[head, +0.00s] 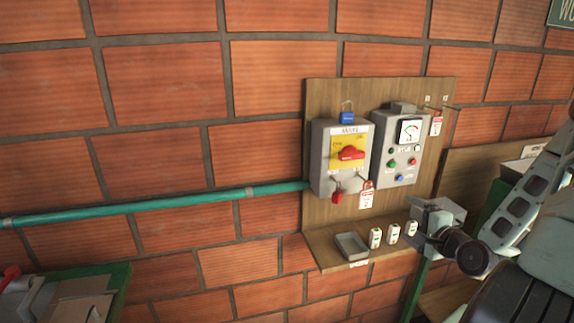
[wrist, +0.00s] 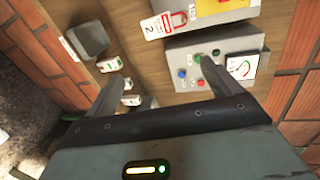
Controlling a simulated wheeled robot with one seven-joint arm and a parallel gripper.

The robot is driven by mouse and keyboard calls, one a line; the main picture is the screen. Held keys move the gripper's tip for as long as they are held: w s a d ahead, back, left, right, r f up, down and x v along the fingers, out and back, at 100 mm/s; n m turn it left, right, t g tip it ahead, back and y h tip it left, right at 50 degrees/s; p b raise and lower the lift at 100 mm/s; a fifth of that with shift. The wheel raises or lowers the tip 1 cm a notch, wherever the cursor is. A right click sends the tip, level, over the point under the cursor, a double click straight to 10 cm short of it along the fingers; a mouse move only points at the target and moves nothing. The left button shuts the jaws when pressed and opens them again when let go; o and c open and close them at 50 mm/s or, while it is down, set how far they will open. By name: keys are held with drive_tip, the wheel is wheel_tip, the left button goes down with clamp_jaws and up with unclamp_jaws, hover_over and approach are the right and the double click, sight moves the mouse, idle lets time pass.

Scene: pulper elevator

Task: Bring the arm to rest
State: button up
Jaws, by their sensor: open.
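My arm (head: 515,215) reaches in from the right edge in the head view. My gripper (head: 425,222) is at the right end of the small wooden shelf, below the grey control box. In the wrist view my gripper (wrist: 162,78) has its two dark fingers spread apart with nothing between them. The control box (wrist: 205,72) with its buttons and gauge lies beyond the fingertips. The head view does not show clearly whether the gripper touches the shelf.
The wooden board (head: 315,95) carries a yellow-faced switch box (head: 325,160) with a red handle, the control box (head: 405,155) and hanging red-and-white tags. The shelf (head: 325,255) holds a grey tray (head: 351,246) and several small white items. A green pipe (head: 150,208) crosses the brick wall.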

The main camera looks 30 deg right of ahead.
drive_tip(key=w+a+f+n+g+y+b, duration=0.25)
drive_tip(key=a+n+b, duration=0.2)
drive_tip(key=a, duration=0.35)
drive_tip(key=w+a+f+n+g+y+b, duration=0.1)
drive_tip(key=w+a+f+n+g+b, duration=0.2)
drive_tip(key=a+n, duration=0.4)
drive_tip(key=w+a+f+n+g+y+b, duration=0.1)
drive_tip(key=a+f+n+g+y+b, duration=0.25)
drive_tip(key=a, duration=0.65)
drive_tip(key=s+a+f+n+g+h+b, duration=0.1)
drive_tip(key=s+a+n+g+h+b, duration=0.2)
drive_tip(key=s+a+n, duration=1.1)
drive_tip(key=s+a+g+b, duration=0.3)
drive_tip(key=s+a+b, duration=0.3)
drive_tip(key=s, duration=0.1)
drive_tip(key=shift+s+a+b, duration=0.2)
drive_tip(key=shift+s+b, duration=0.1)
drive_tip(key=shift+b, duration=0.05)
